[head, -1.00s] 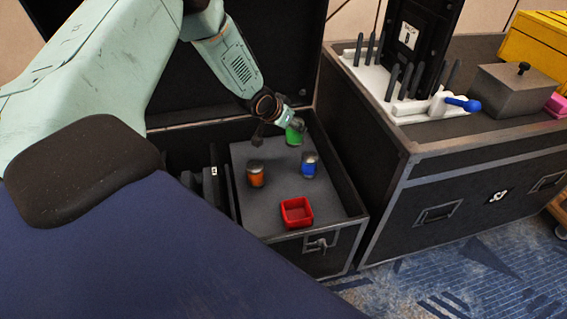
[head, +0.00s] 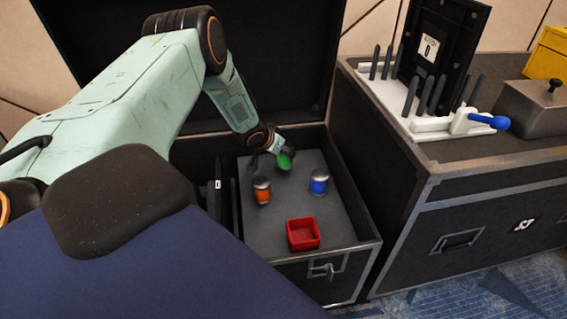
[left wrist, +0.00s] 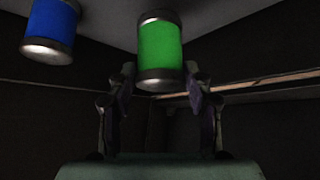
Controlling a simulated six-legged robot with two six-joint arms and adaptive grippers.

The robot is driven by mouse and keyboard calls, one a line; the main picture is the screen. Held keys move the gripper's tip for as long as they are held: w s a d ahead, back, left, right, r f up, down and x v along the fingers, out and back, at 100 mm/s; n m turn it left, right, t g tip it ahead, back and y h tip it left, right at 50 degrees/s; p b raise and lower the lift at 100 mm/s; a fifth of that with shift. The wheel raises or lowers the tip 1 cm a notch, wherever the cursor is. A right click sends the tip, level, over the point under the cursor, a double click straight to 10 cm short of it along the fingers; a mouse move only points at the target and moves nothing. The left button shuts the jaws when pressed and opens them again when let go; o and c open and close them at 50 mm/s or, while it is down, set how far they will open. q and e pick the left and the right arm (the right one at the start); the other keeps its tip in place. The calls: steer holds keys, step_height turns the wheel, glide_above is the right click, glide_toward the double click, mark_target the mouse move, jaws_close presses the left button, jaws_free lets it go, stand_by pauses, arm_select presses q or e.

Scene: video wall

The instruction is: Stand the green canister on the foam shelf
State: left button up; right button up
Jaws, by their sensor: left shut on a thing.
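The green canister (head: 285,160) is held in my left gripper (head: 272,150) over the back part of the grey foam shelf (head: 275,222) inside the open black case. It looks tilted in the head view. In the left wrist view the green canister (left wrist: 160,48) has its near metal end between the two fingers (left wrist: 160,95), which are shut on it. I cannot tell whether it touches the foam. My right gripper is not in view.
An orange canister (head: 262,190) and a blue canister (head: 319,181) stand on the foam, nearer than the green one. A red square tray (head: 302,234) is at the front. The case's walls and raised lid (head: 285,60) surround the shelf.

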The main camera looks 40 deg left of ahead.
mark_target(281, 158)
arm_select(q)
steer(key=shift+s+f+b, duration=0.1)
steer(key=shift+f+b, duration=0.25)
steer(key=shift+f, duration=0.1)
step_height(281, 158, down, 2)
steer(key=shift+f+b, duration=0.15)
steer(key=shift+b, duration=0.5)
steer(key=shift+f, duration=0.3)
steer(key=shift+r, duration=0.25)
steer(key=shift+c, duration=0.5)
steer(key=shift+f, duration=0.2)
steer(key=o, duration=1.4)
steer(key=shift+c, duration=0.2)
